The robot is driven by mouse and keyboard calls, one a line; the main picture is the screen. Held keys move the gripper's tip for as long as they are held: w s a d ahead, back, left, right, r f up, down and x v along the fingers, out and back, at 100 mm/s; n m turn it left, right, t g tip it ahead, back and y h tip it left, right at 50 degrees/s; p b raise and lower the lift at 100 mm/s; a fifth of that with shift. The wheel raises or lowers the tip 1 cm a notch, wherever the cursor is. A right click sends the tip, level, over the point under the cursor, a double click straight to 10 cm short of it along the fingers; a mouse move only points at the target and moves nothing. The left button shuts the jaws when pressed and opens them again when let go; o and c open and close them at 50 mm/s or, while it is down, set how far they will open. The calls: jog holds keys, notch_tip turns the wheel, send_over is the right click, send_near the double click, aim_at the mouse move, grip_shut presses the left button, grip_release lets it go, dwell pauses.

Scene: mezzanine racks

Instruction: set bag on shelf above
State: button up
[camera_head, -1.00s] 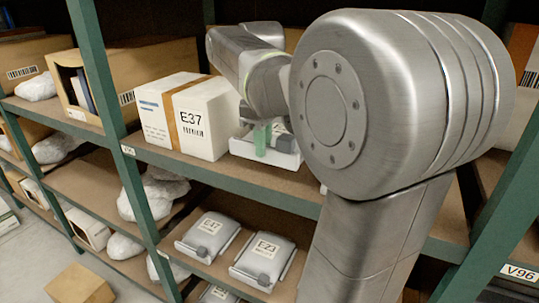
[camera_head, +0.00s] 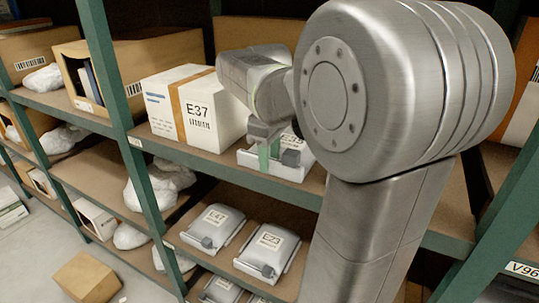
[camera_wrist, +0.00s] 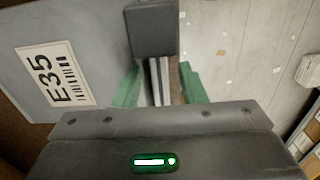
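The grey bag labelled E35 (camera_wrist: 58,75) fills the left of the wrist view. In the head view the bag (camera_head: 262,162), in its pale tray, is at the upper shelf (camera_head: 205,160), right of the white box. I cannot tell whether its underside touches the board. My gripper (camera_head: 268,150) is at the bag's front. In the wrist view its green fingers (camera_wrist: 160,88) stand on both sides of the bag's dark grey block (camera_wrist: 151,32) and appear closed on it; the contact itself is hidden.
The white box E37 (camera_head: 196,110) stands close left of the bag. Bags E47 (camera_head: 213,226) and E23 (camera_head: 270,250) lie on the shelf below. A green post (camera_head: 118,85) rises at left. A brown carton (camera_head: 88,277) lies on the floor.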

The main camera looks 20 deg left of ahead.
notch_tip(320, 180, up, 12)
jog(key=shift+r, duration=0.15)
dwell(0.5)
notch_tip(320, 180, down, 12)
jog(key=shift+f, duration=0.25)
notch_tip(320, 180, up, 2)
jog(key=shift+r, duration=0.85)
jog(key=shift+f, duration=0.1)
